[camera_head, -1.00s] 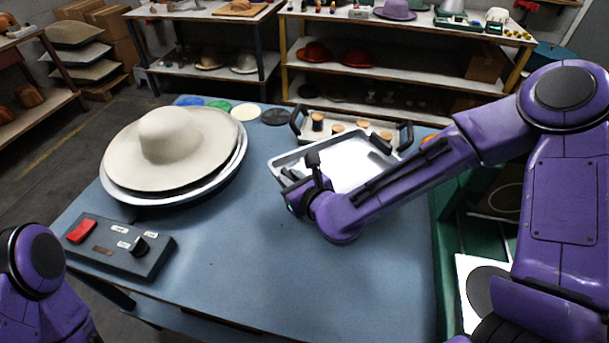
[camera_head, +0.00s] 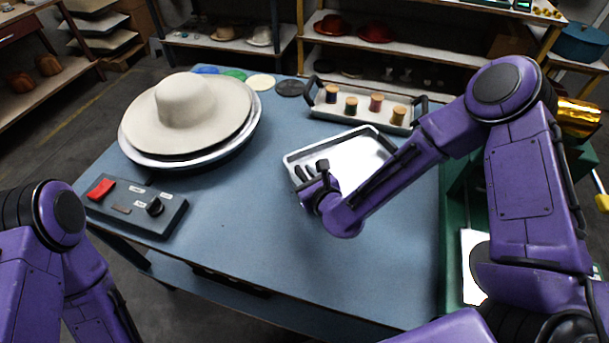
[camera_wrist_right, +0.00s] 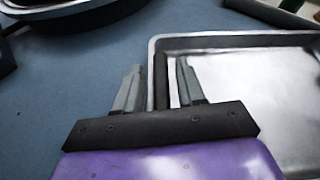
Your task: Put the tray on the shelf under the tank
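A shallow silver tray (camera_head: 350,157) with dark handles lies on the blue table. My right gripper (camera_head: 305,176) is at its left side. In the right wrist view, the open fingers of my right gripper (camera_wrist_right: 158,75) stand on either side of the tray's dark handle, with gaps showing; the tray (camera_wrist_right: 245,85) extends to the right. My left arm shows at the lower left of the head view, but its gripper is out of view. I cannot make out which thing is the tank. A green frame (camera_head: 452,220) stands right of the table, largely hidden by my right arm.
A second tray (camera_head: 330,107) with several thread spools sits behind the silver tray. A wide cream hat (camera_head: 187,100) rests at the table's left, with a control box (camera_head: 137,208) in front. The table's front middle (camera_head: 270,240) is clear. Shelves stand behind.

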